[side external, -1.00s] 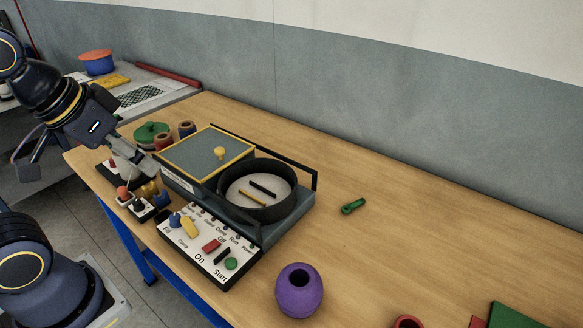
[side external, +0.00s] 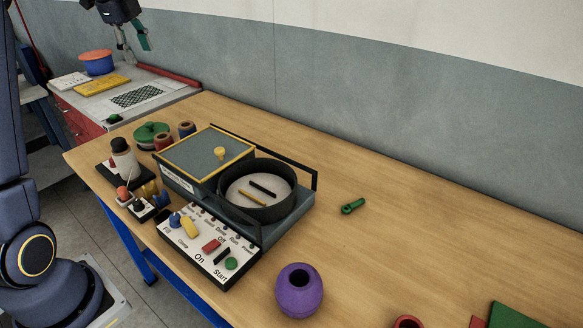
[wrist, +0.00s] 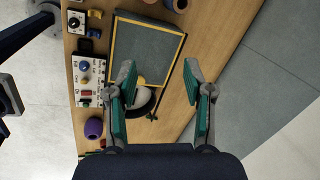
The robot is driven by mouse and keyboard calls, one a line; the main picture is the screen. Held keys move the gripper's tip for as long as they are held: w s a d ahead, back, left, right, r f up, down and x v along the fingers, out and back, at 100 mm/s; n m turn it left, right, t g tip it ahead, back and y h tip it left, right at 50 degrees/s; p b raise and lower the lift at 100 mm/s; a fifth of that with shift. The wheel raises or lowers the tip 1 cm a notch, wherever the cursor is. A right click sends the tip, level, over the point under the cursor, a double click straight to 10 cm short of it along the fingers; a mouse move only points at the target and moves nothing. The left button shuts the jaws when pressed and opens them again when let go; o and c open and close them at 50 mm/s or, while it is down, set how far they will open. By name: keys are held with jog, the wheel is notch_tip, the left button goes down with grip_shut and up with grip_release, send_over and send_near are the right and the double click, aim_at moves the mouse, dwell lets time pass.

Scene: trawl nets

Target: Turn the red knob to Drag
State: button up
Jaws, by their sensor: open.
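A small box (side external: 143,211) at the table's left edge has a round red-orange knob (side external: 122,192) at its left and a dark knob (side external: 138,205) on its white face. Its lettering is too small to read, and I cannot make out Drag. A larger control panel (side external: 193,257) has a blue knob (side external: 175,220), a yellow switch (side external: 189,228), a red switch (side external: 211,245) and a green button (side external: 231,263). My gripper (side external: 134,45) is raised at the upper left, well away from both boxes. In the wrist view my gripper (wrist: 160,76) is open and empty.
A machine with a yellow-edged lid (side external: 200,158) and a round black bowl (side external: 254,208) stands behind the panel. A black-topped pale cylinder (side external: 123,158) stands near the small box. A purple pot (side external: 299,290) is in front. The table's right side is mostly clear.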

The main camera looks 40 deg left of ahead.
jog(key=s+a+f+n+g+h, duration=0.1)
jog(key=s+a+f+n, duration=0.1)
jog(key=s+a+f, duration=0.5)
jog(key=s+a+f+n+g, duration=0.2)
jog(key=s+a+f, duration=0.1)
jog(key=a+f, duration=0.8)
jog(key=shift+m, duration=0.3)
jog(key=f, duration=1.5)
jog(key=shift+s+a+f, duration=0.1)
jog(key=shift+a+f, duration=0.15)
jog(key=shift+f, duration=0.15)
jog(key=shift+c, duration=0.3)
grip_shut()
